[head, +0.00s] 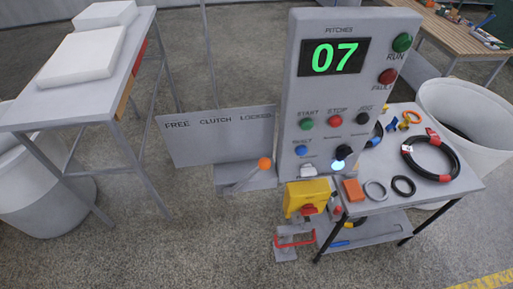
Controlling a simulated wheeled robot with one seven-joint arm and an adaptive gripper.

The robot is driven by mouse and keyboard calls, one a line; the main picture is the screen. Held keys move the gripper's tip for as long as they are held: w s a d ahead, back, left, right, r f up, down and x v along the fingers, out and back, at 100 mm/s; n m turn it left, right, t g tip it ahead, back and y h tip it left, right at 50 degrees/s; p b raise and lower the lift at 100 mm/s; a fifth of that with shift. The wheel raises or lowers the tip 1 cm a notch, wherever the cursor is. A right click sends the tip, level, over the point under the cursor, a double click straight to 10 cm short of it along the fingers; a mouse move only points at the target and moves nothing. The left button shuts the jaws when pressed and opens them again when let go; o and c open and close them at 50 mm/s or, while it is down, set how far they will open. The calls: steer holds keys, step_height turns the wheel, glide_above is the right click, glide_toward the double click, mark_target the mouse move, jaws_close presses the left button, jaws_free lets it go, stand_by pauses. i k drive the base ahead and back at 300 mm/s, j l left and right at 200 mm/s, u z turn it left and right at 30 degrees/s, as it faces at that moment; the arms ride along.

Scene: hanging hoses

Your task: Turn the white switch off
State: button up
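A grey control panel (290,130) stands right of centre in the head view. A small white switch (308,169) sits low on its face, below the blue button (301,150). Its position is too small to tell. To its right, a round blue-white light (338,165) glows below a black knob (343,151). The panel's display (335,57) reads a green 07. My gripper is not in view.
A yellow box with a red handle (307,200) is below the panel. A lever with an orange ball (264,163) is left, by a FREE/CLUTCH/LOCKED sign (215,140). A small table (440,190) with hoses stands right. Bare floor (180,240) lies front left.

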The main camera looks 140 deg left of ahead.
mark_target(307, 169)
steer(key=u, duration=3.85)
